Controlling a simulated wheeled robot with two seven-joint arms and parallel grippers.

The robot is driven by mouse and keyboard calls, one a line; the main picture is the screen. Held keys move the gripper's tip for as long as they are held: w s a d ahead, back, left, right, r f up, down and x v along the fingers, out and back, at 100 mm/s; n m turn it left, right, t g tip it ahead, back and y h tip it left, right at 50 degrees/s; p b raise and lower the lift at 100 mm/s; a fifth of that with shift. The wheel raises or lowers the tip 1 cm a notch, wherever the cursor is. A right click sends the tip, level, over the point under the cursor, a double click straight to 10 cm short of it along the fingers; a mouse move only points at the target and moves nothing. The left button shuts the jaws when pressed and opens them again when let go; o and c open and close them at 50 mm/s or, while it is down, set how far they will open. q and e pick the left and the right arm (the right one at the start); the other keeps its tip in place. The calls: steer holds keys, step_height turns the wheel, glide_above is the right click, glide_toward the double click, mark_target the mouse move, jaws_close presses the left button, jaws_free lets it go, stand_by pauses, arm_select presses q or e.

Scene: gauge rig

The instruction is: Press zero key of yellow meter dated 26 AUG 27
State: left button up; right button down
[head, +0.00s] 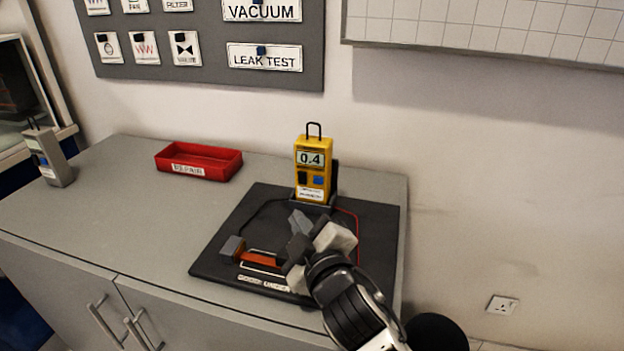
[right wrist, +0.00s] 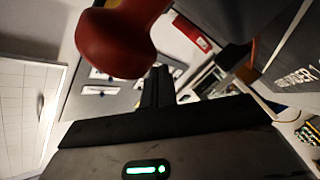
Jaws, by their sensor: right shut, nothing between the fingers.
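A yellow meter (head: 313,172) stands upright in a dark holder at the back of a black mat (head: 372,222). Its display reads 0.4. Below the display are a black key (head: 302,178) and a blue key (head: 318,181). A white label sits under the keys; its print is too small to read. My right gripper (head: 299,224) is shut and empty, over the mat in front of and below the meter, apart from it. Its dark fingers (right wrist: 157,88) show in the right wrist view, where the yellow meter cannot be made out. My left gripper is not in view.
An orange and black piece (head: 263,259) and a grey block (head: 232,246) lie at the mat's front. A red tray (head: 199,163) labelled REPAIR and a grey meter (head: 48,158) stand further left. A red rounded thing (right wrist: 118,45) looms close in the wrist view. The counter's left middle is clear.

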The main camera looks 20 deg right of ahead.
mark_target(313, 181)
steer(key=shift+s, duration=0.15)
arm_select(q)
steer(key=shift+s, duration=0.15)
arm_select(e)
steer(key=shift+w+d, duration=0.85)
steer(key=shift+w, duration=0.35)
steer(key=shift+w+d, duration=0.8)
steer(key=shift+w, duration=0.45)
steer(key=shift+w+d, duration=0.85)
steer(key=shift+w, duration=0.35)
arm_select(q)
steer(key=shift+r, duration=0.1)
arm_select(e)
steer(key=shift+w, duration=0.1)
steer(key=shift+w+d+r, duration=0.1)
steer(key=shift+w+d, duration=0.1)
arm_select(q)
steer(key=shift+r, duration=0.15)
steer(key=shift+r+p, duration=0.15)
steer(key=shift+p, duration=0.25)
arm_select(e)
steer(key=shift+w+d, duration=0.4)
steer(key=shift+w, duration=0.15)
arm_select(q)
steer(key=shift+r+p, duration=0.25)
steer(key=shift+p, duration=0.05)
arm_select(e)
steer(key=shift+s+a, duration=0.6)
steer(key=shift+s, duration=0.25)
